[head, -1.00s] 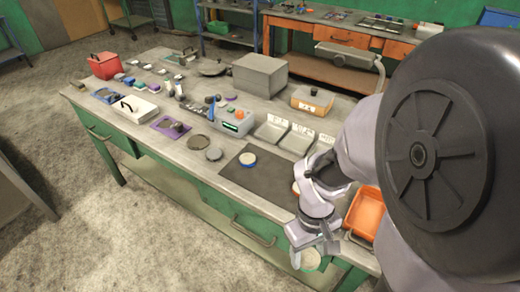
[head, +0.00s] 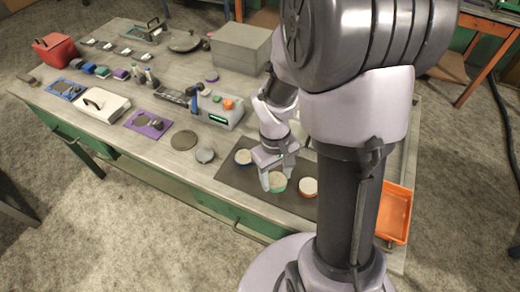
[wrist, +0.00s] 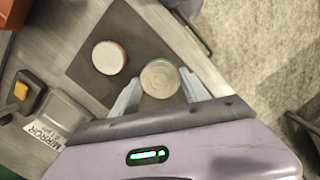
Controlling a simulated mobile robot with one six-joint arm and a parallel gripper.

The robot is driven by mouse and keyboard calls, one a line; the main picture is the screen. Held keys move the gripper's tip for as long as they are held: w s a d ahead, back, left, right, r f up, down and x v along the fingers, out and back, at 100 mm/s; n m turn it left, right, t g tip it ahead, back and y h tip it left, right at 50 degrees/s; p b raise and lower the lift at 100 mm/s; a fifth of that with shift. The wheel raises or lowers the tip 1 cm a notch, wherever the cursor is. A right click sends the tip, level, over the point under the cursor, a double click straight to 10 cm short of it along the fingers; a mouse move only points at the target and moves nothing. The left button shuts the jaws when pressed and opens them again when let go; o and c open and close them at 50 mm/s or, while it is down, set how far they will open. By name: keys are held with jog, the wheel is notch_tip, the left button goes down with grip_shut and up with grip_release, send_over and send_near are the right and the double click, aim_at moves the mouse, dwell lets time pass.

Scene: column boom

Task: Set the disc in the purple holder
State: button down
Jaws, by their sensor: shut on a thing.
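My gripper (head: 277,181) is shut on a pale round disc with a green rim (head: 279,185), over the front part of the dark mat. In the wrist view the disc (wrist: 160,77) sits between my two fingers (wrist: 158,92); I cannot tell whether it touches the mat. The purple holder (head: 139,119) lies flat on the bench to the left, near the front edge, well apart from my gripper. A dark round piece stands on its plate. The holder does not show in the wrist view.
A blue-rimmed disc (head: 243,157) and an orange-rimmed disc (head: 308,187) lie on the dark mat (head: 232,175). An orange tray (head: 394,212) is at the right.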

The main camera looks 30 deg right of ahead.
jog(key=w, duration=0.5)
jog(key=w+f+b, duration=0.1)
jog(key=w, duration=0.1)
jog(key=shift+w+d, duration=0.15)
jog(key=shift+d, duration=0.25)
notch_tip(320, 180, down, 4)
jog(key=shift+r+b, duration=0.25)
jog(key=shift+b, duration=0.95)
jog(key=shift+r, duration=0.2)
jog(key=shift+f, duration=0.15)
jog(key=c, duration=0.6)
grip_release()
jog(key=shift+o, duration=0.2)
